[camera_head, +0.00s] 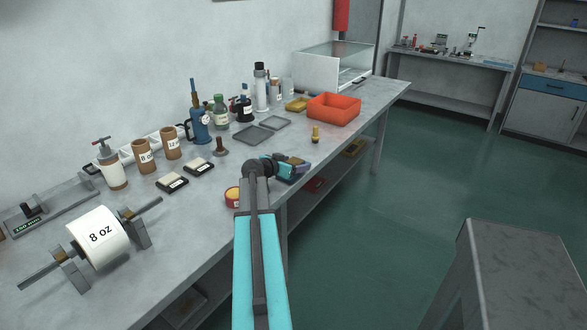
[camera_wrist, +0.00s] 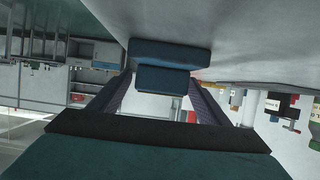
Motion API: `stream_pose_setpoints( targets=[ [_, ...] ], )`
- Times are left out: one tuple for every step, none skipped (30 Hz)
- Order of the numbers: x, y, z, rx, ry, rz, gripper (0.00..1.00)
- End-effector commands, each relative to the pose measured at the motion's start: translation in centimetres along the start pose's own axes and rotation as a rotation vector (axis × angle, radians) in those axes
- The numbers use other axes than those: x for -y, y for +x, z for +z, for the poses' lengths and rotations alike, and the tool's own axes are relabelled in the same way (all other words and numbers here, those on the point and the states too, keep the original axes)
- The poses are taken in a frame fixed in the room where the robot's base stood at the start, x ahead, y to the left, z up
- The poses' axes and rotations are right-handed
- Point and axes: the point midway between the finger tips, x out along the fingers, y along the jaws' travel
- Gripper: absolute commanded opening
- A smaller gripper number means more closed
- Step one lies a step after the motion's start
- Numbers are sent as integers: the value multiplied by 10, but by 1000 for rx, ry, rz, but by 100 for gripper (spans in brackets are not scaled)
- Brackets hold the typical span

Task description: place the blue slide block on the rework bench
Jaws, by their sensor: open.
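The blue slide block (camera_wrist: 162,80) shows in the wrist view as a stepped blue body between the two fingers of my gripper (camera_wrist: 163,88). Its wider part (camera_wrist: 170,54) lies against the grey surface beyond. In the head view my gripper (camera_head: 303,166) is at the front edge of the long grey bench (camera_head: 215,205), and the blue block (camera_head: 291,181) shows only in part beside it. The jaws are open around the block; whether a finger touches it I cannot tell. Which surface is the rework bench is not marked in these views.
A grey table (camera_head: 515,265) is at lower right, another bench (camera_head: 450,59) at the back. Green floor between is clear.

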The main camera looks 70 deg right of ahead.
Motion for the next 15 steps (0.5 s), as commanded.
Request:
stream_pose_setpoints(
  targets=[
    [0,0,0,0,0,0,70],
    [0,0,0,0,0,0,70],
    [0,0,0,0,0,0,70],
    [0,0,0,0,0,0,70],
    [0,0,0,0,0,0,70],
    [0,0,0,0,0,0,70],
    [0,0,0,0,0,0,70],
    [0,0,0,0,0,0,70],
    [0,0,0,0,0,-1,70],
    [0,0,0,0,0,-1,70],
    [0,0,0,0,0,-1,70],
    [0,0,0,0,0,-1,70],
    [0,-1,0,0,0,-1,70],
    [0,-1,0,0,0,-1,70],
    [1,-1,0,0,-1,-1,70]
  ],
)
